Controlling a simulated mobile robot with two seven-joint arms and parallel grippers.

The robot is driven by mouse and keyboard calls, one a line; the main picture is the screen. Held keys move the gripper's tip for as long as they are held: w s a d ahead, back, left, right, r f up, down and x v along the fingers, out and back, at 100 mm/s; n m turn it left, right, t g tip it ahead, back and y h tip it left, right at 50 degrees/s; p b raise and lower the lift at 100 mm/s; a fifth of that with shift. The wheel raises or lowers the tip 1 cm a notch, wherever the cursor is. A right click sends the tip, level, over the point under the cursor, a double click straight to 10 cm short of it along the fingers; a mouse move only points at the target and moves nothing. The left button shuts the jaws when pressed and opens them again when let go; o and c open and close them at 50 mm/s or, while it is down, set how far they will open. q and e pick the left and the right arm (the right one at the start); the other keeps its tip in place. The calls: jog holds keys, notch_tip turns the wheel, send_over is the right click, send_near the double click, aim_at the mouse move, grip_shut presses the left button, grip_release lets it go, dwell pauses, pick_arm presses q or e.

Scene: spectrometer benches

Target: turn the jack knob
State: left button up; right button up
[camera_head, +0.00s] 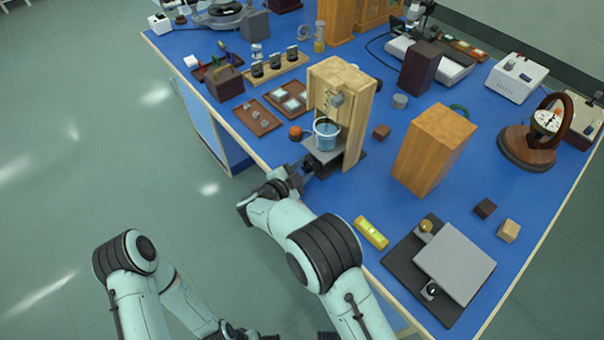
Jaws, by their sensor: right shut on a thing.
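A small jack with a grey top plate (324,150) stands near the left edge of the blue bench, in front of a wooden frame (353,128). A beaker of blue liquid (325,133) stands upright on the plate. My right gripper (303,171) is at the jack's near left side, low by the bench edge, shut on the jack knob. The knob itself is mostly hidden by the gripper. My left arm is at the bottom left; its gripper is not visible.
A tall wooden block (433,149) stands right of the frame. A yellow level (371,232) and a larger grey-topped platform (455,262) lie nearer. Bare bench lies between the jack and the level.

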dwell(0.4)
jog(key=o, duration=1)
jog(key=shift+o, duration=0.2)
